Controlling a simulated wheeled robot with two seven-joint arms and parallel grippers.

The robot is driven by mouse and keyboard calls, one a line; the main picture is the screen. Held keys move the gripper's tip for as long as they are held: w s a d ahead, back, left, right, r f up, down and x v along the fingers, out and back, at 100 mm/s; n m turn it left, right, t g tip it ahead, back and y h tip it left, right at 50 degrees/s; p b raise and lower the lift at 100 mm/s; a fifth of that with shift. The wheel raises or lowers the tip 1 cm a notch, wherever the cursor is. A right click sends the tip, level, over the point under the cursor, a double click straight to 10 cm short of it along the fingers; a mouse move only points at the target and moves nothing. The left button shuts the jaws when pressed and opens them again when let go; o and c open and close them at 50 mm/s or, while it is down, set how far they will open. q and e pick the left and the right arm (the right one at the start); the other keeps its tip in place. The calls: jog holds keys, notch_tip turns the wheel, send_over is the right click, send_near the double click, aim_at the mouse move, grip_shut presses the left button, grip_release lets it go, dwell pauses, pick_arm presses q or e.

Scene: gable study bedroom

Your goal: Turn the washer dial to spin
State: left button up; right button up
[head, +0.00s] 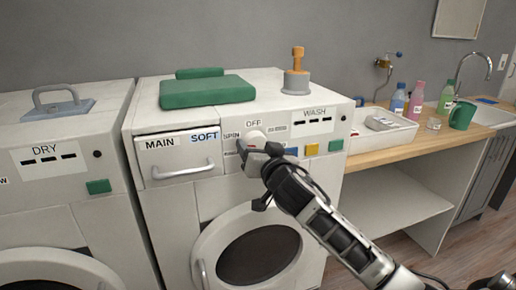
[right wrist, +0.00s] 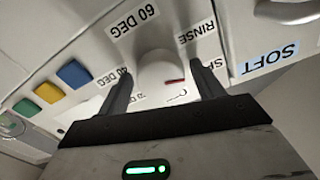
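The washer dial (head: 256,137) is a white round knob on the washer's front panel (head: 218,178), with OFF printed above it. In the right wrist view, which is upside down, the dial (right wrist: 157,68) has a red mark near its edge on the right. The labels 60 DEG, RINSE and one starting with SP (right wrist: 192,65) surround it; my finger partly hides the SP label. My right gripper (head: 254,148) is at the dial. In the wrist view its fingers (right wrist: 161,72) are open, one on each side of the dial, with visible gaps. My left gripper is out of view.
The soft drawer (head: 180,155) is left of the dial. Yellow (head: 312,149) and green (head: 336,145) buttons are to its right; a blue button (right wrist: 73,73) shows in the wrist view. The round washer door (head: 258,250) is below. The dryer (head: 60,210) stands left.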

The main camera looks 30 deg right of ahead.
jog(key=c, duration=0.7)
jog(key=shift+m, duration=1.6)
jog(key=o, duration=1)
jog(key=b+v, duration=0.1)
jog(key=v, duration=1.5)
jog(key=shift+f, duration=0.1)
